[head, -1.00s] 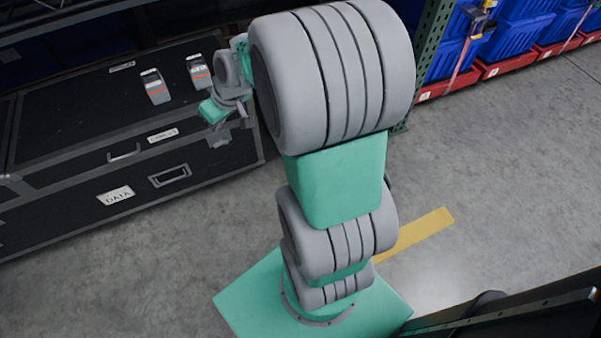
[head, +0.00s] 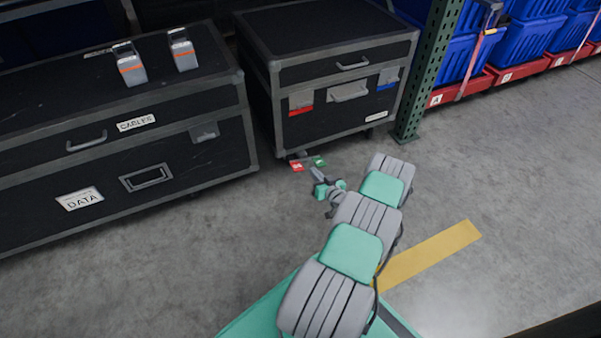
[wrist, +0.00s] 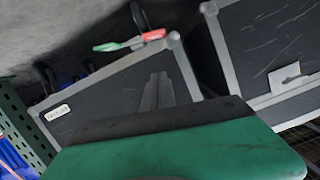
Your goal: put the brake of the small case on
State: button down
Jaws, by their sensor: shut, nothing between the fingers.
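The small case (head: 330,75) is a black box with grey edges, standing on casters to the right of a long case. At the foot of its near left corner are a red tab (head: 297,166) and a green tab (head: 319,161), side by side. The wrist view shows the red tab (wrist: 152,35) and green tab (wrist: 112,46) by a dark wheel, with the small case (wrist: 95,100) tilted in the picture. My gripper (head: 316,173) is shut and empty, low in front of the tabs. Whether it touches them I cannot tell.
The long black case (head: 100,165) stands close on the left, with two grey devices (head: 130,65) on top. A green rack post (head: 425,75) and blue bins (head: 520,35) are on the right. Concrete floor (head: 220,240) in front is clear.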

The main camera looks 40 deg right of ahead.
jog(key=shift+a, duration=0.1)
jog(key=b, duration=0.5)
send_over(301, 170)
notch_tip(301, 170, down, 3)
jog(key=shift+f, duration=0.15)
jog(key=f, duration=0.1)
jog(key=f+b, duration=0.1)
jog(key=f, duration=0.1)
jog(key=shift+s+a+b, duration=0.15)
jog(key=shift+a+b, duration=0.1)
jog(key=shift+b, duration=0.05)
